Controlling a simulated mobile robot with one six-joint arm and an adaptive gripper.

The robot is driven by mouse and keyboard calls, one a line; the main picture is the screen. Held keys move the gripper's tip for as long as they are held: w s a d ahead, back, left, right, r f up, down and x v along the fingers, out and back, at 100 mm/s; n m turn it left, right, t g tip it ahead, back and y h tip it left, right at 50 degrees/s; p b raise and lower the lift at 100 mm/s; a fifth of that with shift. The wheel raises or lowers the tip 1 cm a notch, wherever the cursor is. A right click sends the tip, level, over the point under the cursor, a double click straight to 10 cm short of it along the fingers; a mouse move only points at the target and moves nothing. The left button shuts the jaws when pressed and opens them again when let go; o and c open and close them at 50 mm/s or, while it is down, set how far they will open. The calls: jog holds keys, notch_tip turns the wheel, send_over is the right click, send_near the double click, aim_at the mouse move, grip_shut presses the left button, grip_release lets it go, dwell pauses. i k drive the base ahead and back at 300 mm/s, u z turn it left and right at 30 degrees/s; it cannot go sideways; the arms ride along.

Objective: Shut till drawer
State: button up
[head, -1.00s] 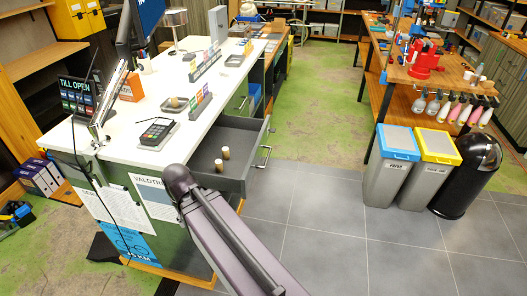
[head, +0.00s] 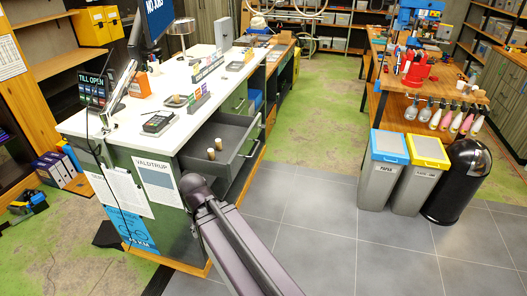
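The till drawer (head: 232,131) is pulled out of the right side of the white-topped counter (head: 140,101). It is a dark grey open box with a metal bar handle (head: 250,148) on its front. Two small pale cylinders (head: 218,144) stand inside it. A screen on the counter (head: 92,89) reads "TILL OPEN". My arm rises from the bottom edge, and its dark joint lies in the picture just below the drawer. My gripper is not visible.
A card terminal (head: 158,122) and small display stands (head: 198,100) are on the counter. Grey tiled floor (head: 310,195) is clear right of the drawer. Two lidded bins (head: 384,170) and a black bin (head: 459,182) stand farther right, before a wooden workbench (head: 420,85).

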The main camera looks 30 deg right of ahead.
aim_at(238, 134)
jog(key=k, duration=0.65)
jog(key=z, duration=0.65)
jog(key=i, duration=1.45)
jog(key=z, duration=0.05)
